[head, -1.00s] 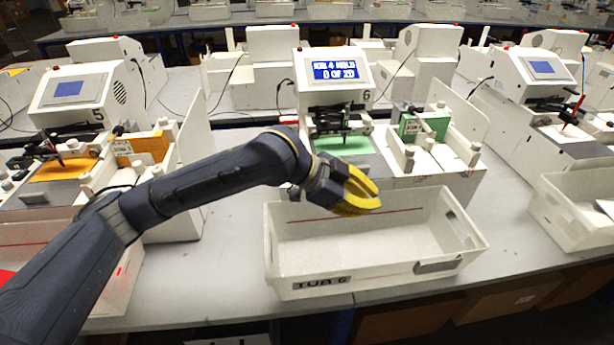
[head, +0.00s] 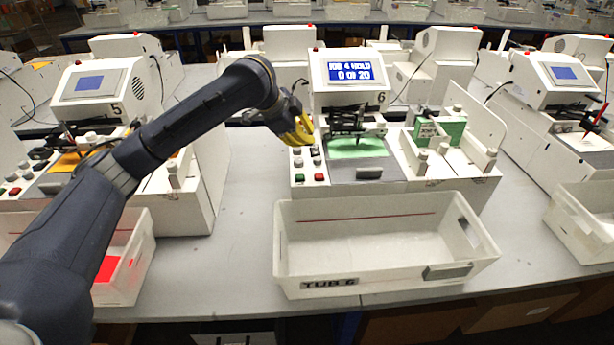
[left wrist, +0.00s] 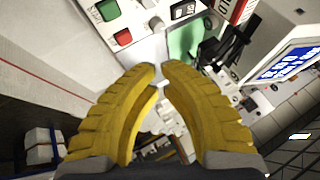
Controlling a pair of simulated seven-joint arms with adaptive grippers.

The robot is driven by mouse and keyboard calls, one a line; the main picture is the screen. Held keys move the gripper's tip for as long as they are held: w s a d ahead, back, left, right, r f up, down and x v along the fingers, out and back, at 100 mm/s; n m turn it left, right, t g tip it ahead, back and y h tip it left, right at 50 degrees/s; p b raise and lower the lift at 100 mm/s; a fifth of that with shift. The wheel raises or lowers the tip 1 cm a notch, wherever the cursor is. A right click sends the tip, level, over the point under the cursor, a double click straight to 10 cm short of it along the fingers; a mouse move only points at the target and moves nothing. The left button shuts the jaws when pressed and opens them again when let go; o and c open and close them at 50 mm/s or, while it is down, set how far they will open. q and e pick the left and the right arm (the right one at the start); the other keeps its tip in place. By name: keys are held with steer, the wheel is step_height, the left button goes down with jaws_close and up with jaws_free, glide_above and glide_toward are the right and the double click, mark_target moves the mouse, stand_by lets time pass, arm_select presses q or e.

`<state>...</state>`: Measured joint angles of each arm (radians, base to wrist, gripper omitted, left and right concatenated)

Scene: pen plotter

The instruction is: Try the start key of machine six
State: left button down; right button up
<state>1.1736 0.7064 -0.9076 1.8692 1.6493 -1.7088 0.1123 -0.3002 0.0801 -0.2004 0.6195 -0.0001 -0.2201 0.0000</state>
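Machine six (head: 345,100) stands in the middle of the head view, its lit screen (head: 351,73) seeming to read "JOB 4 HELD, 0 OF 20". On its left front panel are a green key (head: 298,177), a red key (head: 319,177) and several grey and white knobs or keys. My left gripper (head: 307,128) hovers above the back of this panel, apart from both keys. Its yellow fingertips (left wrist: 160,68) nearly meet, with nothing between them. My right gripper is out of view.
A white tub marked "TUB 6" (head: 330,283) stands empty in front of machine six. A green sheet (head: 357,147) lies under the pen carriage, with a green stack (head: 452,128) to its right. Machine five (head: 100,90) is at left, partly behind my arm.

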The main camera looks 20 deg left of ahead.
mark_target(300, 177)
arm_select(q)
steer(key=shift+f, duration=0.1)
stand_by(0.3)
steer(key=shift+f, duration=4.3)
steer(key=c, duration=2.1)
jaws_free()
jaws_close()
steer(key=shift+f, duration=0.2)
steer(key=shift+f, duration=0.25)
